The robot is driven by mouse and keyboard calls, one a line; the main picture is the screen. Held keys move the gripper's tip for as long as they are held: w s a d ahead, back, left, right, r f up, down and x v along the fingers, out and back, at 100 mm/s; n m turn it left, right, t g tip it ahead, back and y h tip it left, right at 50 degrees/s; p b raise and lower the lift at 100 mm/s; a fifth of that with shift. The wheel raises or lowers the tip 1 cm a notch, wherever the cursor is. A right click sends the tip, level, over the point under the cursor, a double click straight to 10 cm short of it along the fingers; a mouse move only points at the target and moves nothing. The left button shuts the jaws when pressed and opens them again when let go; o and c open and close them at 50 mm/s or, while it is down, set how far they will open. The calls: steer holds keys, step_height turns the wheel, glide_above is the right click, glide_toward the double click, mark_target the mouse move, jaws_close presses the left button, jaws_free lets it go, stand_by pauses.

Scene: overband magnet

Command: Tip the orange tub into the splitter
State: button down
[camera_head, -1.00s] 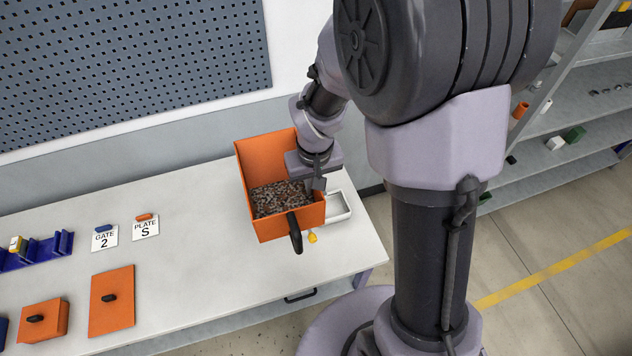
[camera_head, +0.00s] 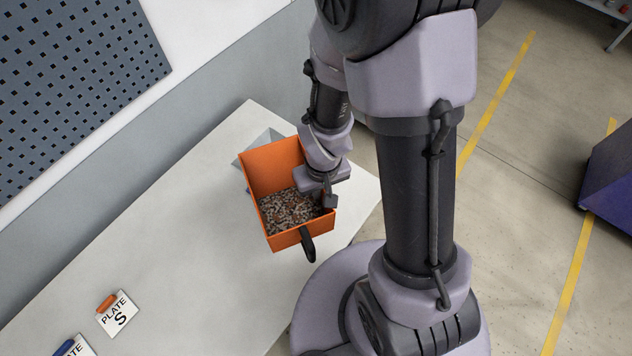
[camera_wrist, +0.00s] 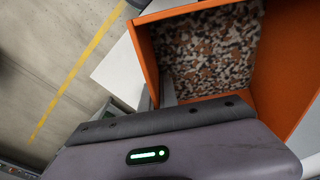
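The orange tub (camera_head: 285,242) is near the end of the white table, with a black handle on its front wall. It also shows in the wrist view (camera_wrist: 290,75). Speckled brown, grey and white bits (camera_head: 290,210) cover its bottom. My gripper (camera_head: 329,198) is at the tub's right wall and appears shut on it, with a finger inside; the wrist view hides the fingertips. The tub looks roughly upright; its height above the table cannot be told. A grey piece (camera_head: 262,141), perhaps the splitter, shows behind the tub, mostly hidden by it.
The white table (camera_head: 190,235) is clear left of the tub. A card reading PLATE S (camera_head: 118,313) with an orange piece lies at lower left, beside a partly cut-off card (camera_head: 75,347). A pegboard (camera_head: 75,85) hangs behind. Floor with yellow lines (camera_head: 500,95) lies right.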

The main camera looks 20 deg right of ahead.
steer(key=g+p, duration=0.3)
steer(key=p, duration=0.2)
steer(key=shift+d+r, duration=0.1)
steer(key=shift+d, duration=0.05)
steer(key=shift+s, duration=0.1)
steer(key=shift+p, duration=0.3)
step_height(320, 180, up, 2)
steer(key=g+p, duration=0.2)
steer(key=p, duration=0.1)
steer(key=shift+r, duration=0.15)
